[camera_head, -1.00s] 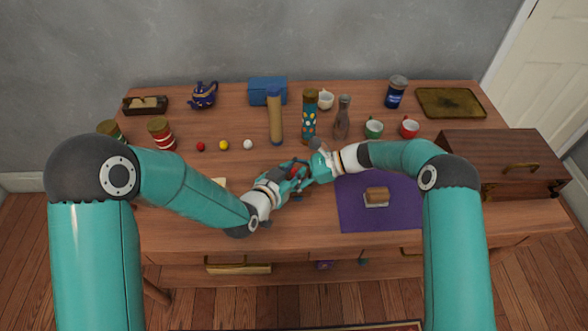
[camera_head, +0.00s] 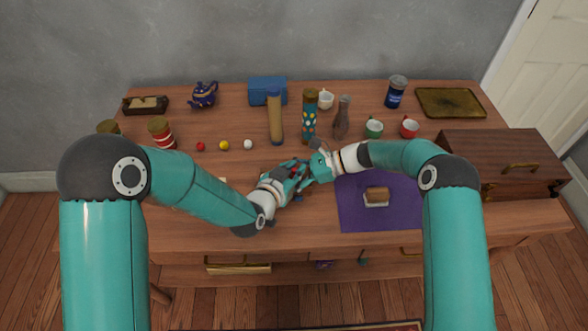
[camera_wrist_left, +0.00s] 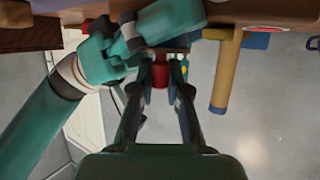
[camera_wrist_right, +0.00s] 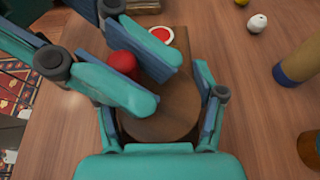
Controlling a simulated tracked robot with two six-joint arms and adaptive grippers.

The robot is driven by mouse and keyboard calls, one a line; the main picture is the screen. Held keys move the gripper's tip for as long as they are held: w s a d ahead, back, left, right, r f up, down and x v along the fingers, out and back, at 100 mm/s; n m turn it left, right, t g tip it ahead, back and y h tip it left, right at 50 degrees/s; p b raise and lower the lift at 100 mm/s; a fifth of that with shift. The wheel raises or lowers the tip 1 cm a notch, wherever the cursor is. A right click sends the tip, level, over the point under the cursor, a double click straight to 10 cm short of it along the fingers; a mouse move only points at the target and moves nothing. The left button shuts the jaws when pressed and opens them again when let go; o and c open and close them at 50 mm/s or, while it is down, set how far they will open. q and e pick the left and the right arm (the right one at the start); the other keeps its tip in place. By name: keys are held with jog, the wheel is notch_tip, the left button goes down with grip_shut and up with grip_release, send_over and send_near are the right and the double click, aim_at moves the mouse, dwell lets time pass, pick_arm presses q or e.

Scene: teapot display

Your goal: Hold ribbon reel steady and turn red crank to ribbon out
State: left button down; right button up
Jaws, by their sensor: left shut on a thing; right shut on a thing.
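The ribbon reel shows in the right wrist view as a round wooden disc (camera_wrist_right: 165,115) on a wooden base. My right gripper (camera_wrist_right: 158,100) is shut on the reel, a finger at each side. The red crank knob (camera_wrist_right: 122,65) sits at the disc's edge, between the fingers of my left gripper (camera_wrist_left: 162,85), which is shut on it. The red knob also shows in the left wrist view (camera_wrist_left: 160,74). In the head view my left gripper (camera_head: 296,177) and right gripper (camera_head: 312,172) meet and hide most of the reel. I cannot see any ribbon clearly.
A purple mat (camera_head: 350,215) with a small block (camera_head: 376,195) on it lies to the right. Behind stand a tan cylinder (camera_head: 275,120), a dotted tube (camera_head: 310,115) and a glass bottle (camera_head: 342,120). Small balls (camera_head: 224,146) lie back left. The table's front strip is clear.

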pick_arm(q)
jog(key=n+y, duration=0.1)
jog(key=n+t+y, duration=0.1)
jog(key=y, duration=0.1)
jog(key=shift+s+d+n+t, duration=0.1)
jog(key=shift+d+n+t, duration=0.2)
jog(key=shift+d+n, duration=0.1)
jog(key=shift+d+n+y, duration=0.15)
jog(key=shift+n+y, duration=1.25)
jog(key=shift+y, duration=0.3)
jog(key=c, duration=1.4)
grip_release()
jog(key=shift+s, duration=0.1)
jog(key=v, duration=0.7)
jog(key=shift+s, duration=0.2)
jog(key=shift+o, duration=0.4)
